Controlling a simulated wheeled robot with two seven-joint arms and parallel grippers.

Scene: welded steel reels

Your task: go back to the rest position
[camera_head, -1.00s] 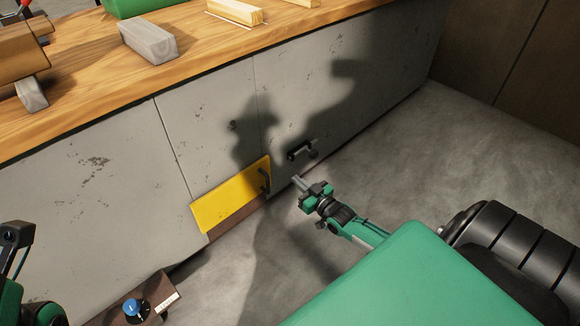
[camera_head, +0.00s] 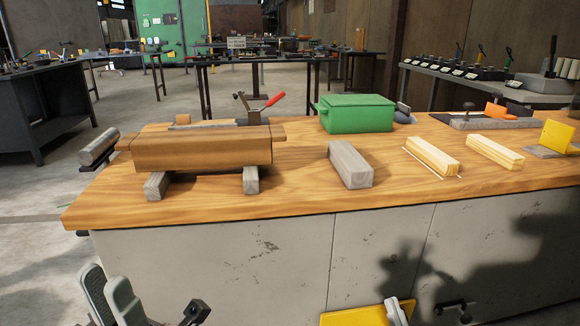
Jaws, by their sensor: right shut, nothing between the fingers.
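My right gripper (camera_head: 397,312) shows only by its pale fingertips at the bottom edge, in front of a yellow panel (camera_head: 350,317) low on the bench front. It is shut with nothing in it; its body and arm are cut off. At the bottom left, two rounded grey-green pieces (camera_head: 112,295) and a dark bracket stand up in front of the bench. They appear to belong to my left arm and gripper, but the frame cuts them off, and I cannot tell how its jaws stand.
The wooden workbench (camera_head: 300,203) spans the view close ahead. On it are a brown beam (camera_head: 200,152) on grey blocks, a grey block (camera_head: 350,165), a green box (camera_head: 356,113) and pale wooden bars (camera_head: 432,156). A black handle (camera_head: 455,308) juts from the bench front. Floor is open behind left.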

